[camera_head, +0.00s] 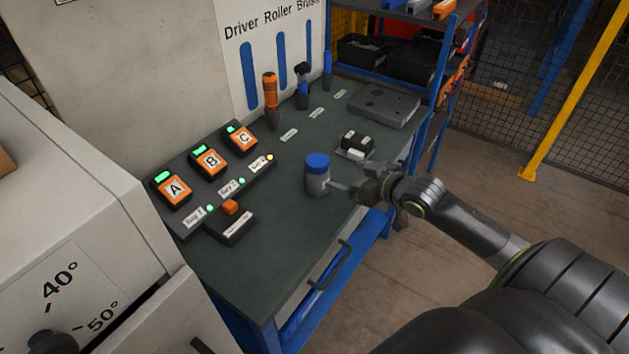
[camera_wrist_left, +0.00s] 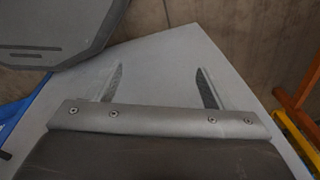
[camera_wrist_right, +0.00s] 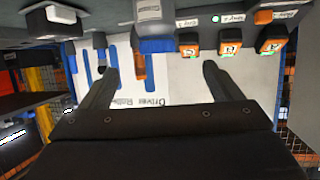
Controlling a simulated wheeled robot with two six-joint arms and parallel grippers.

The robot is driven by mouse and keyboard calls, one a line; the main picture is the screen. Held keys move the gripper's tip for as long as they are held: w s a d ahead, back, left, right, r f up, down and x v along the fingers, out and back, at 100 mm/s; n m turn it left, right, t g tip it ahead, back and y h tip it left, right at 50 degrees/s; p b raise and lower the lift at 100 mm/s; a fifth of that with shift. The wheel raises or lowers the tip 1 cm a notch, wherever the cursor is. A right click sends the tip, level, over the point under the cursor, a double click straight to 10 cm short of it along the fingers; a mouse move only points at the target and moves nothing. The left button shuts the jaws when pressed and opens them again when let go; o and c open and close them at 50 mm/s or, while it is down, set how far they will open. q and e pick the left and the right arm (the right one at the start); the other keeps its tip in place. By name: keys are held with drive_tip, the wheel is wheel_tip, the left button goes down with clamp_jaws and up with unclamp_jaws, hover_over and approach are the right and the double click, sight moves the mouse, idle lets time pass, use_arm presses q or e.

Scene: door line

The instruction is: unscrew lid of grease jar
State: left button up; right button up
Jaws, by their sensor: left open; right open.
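The grease jar (camera_head: 317,184) is a grey jar with a blue lid (camera_head: 317,162). It stands upright on the dark bench top, with the lid seated on it. My right gripper (camera_head: 342,187) is beside the jar, to its right, at about body height. In the right wrist view, which is upside down, the jar (camera_wrist_right: 150,11) and its lid (camera_wrist_right: 157,44) appear ahead between the spread fingers (camera_wrist_right: 158,68).
Upright tools, including an orange-handled one (camera_head: 270,92), stand at the back. The bench front (camera_head: 265,265) is clear.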

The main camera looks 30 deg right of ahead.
sight(326, 167)
drive_tip(key=x, duration=0.7)
drive_tip(key=shift+w+a+f, duration=0.1)
drive_tip(key=shift+w, duration=0.05)
drive_tip(key=shift+w+p, duration=0.35)
drive_tip(key=shift+w, duration=0.05)
drive_tip(key=shift+d+p+x, duration=0.15)
drive_tip(key=shift+p+x, duration=0.05)
drive_tip(key=shift+x, duration=0.95)
drive_tip(key=shift+d+p+x, duration=0.15)
drive_tip(key=shift+p+x, duration=0.05)
drive_tip(key=shift+x, duration=0.95)
drive_tip(key=c, duration=1.6)
